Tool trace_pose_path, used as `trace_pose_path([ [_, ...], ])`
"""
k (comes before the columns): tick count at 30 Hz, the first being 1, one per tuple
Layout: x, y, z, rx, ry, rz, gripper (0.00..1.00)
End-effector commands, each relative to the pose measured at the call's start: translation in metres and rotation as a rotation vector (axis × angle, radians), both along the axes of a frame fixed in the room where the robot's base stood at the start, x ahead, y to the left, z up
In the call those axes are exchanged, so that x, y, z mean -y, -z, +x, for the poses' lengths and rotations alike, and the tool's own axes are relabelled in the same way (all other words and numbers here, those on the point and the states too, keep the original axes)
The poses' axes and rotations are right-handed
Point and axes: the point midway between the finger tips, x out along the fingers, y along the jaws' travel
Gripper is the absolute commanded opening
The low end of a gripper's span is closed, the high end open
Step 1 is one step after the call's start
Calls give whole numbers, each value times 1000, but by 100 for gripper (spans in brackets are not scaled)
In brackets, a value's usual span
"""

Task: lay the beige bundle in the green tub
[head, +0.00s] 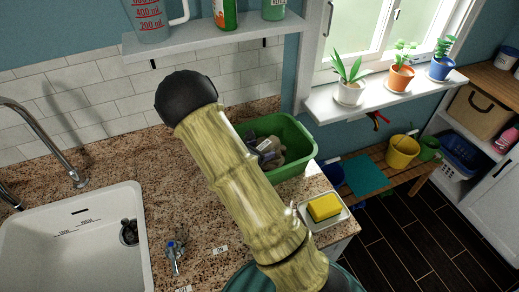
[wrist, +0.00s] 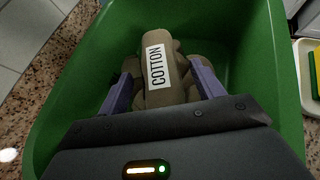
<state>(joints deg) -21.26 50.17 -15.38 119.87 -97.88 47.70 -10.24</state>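The beige bundle (wrist: 165,62) carries a white label reading COTTON and lies within the walls of the green tub (wrist: 262,70) in the wrist view. My gripper (wrist: 164,82) reaches down into the tub, one purple finger on each side of the bundle. The fingers are spread about as wide as the bundle's near part. Whether they press on it or stand just clear is not plain. In the head view the green tub (head: 301,135) stands on the counter, and my arm covers its left part. The bundle (head: 275,158) shows partly there, beside my gripper (head: 266,152).
A yellow sponge (head: 324,207) on a white dish (head: 341,217) lies in front of the tub. A white sink (head: 65,240) is at left, with a blue-handled item (head: 175,253) nearby. A shelf (head: 210,42) hangs above, and potted plants line the windowsill (head: 375,100).

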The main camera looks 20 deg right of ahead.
Motion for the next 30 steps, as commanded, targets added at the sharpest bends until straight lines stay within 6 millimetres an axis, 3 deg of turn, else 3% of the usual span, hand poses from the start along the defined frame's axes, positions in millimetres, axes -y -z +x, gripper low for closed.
trace_pose_path([
  [10, -2, -5, -1, 1, -2, 0, 67],
  [30, -91, -57, -44, 2, -2, 1, 67],
])
